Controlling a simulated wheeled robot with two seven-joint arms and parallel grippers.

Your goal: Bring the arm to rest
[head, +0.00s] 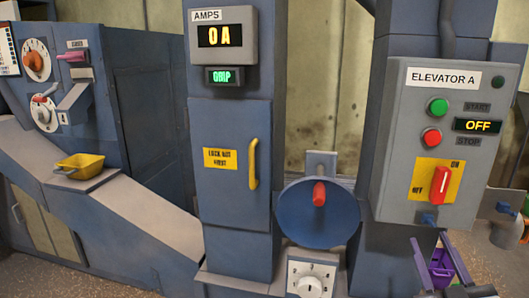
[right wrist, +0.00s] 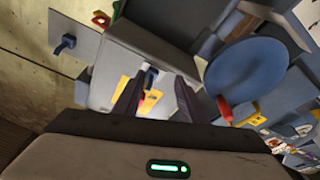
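My right gripper (head: 430,239) is at the lower right of the head view, below the Elevator A control box (head: 393,160). Its two fingers are spread apart with nothing between them. In the right wrist view the open fingers (right wrist: 158,82) point toward the box, with a small blue fitting (right wrist: 150,76) beyond the gap. The box has a green button (head: 438,106), a red button (head: 432,137), a display reading OFF (head: 478,126) and a red switch handle (head: 440,186) on a yellow plate, standing roughly upright. My left gripper is not in view.
A blue disc (head: 300,222) with a red knob (head: 319,194) stands left of the gripper. A cabinet door (head: 225,130) has a yellow handle (head: 253,164); the meter above reads 0 A (head: 221,36).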

